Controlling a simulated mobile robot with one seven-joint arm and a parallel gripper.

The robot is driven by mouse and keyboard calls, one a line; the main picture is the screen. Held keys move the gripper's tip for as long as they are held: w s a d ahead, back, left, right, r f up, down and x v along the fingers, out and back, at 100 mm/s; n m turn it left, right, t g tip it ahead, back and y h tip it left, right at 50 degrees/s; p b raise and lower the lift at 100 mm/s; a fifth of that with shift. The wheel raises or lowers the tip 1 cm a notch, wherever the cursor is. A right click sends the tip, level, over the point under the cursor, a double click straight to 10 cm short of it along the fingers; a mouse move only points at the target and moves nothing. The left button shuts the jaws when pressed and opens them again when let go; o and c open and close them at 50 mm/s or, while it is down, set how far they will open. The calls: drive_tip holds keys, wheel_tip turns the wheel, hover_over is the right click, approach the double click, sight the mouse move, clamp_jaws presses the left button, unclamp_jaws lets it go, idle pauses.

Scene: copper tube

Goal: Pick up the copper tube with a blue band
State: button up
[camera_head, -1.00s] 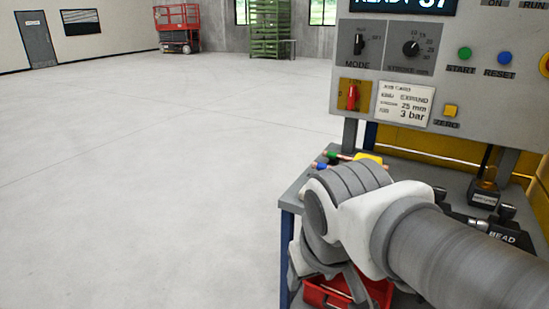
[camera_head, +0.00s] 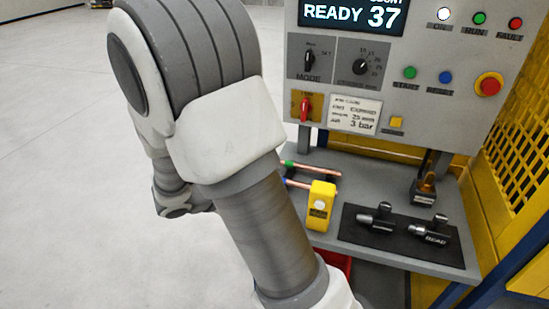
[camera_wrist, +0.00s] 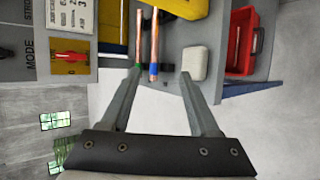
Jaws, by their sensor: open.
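The copper tube with a blue band (camera_head: 299,185) lies at the left edge of the grey bench, partly covered by my arm. In the wrist view the tube (camera_wrist: 154,38) shows with its blue band (camera_wrist: 154,71) at the near end. A second copper tube with a green band (camera_head: 318,169) lies alongside it, and it shows left of the blue one in the wrist view (camera_wrist: 139,38). My gripper (camera_wrist: 159,73) is open and empty, with both tubes' banded ends seen between its fingertips. In the head view the fingers are hidden.
A yellow block-like device (camera_head: 321,206) stands on the bench beside the tubes. A black mat (camera_head: 390,240) holds two tools. A control panel (camera_head: 400,75) rises behind. A red bin (camera_wrist: 242,45) and a pale block (camera_wrist: 193,63) show on the right in the wrist view.

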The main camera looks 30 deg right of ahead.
drive_tip(key=x, duration=0.8)
drive_tip(key=w+p+x, duration=0.1)
drive_tip(key=x, duration=0.3)
drive_tip(key=shift+d+r+p+x, duration=0.15)
drive_tip(key=shift+p+x, duration=0.15)
drive_tip(key=shift+x, duration=1.05)
drive_tip(key=shift+d+r+p+x, duration=0.15)
drive_tip(key=shift+p+x, duration=0.1)
drive_tip(key=shift+x, duration=1.1)
drive_tip(key=shift+s+a, duration=0.15)
drive_tip(key=shift+s, duration=0.05)
drive_tip(key=shift+c, duration=0.2)
clamp_jaws()
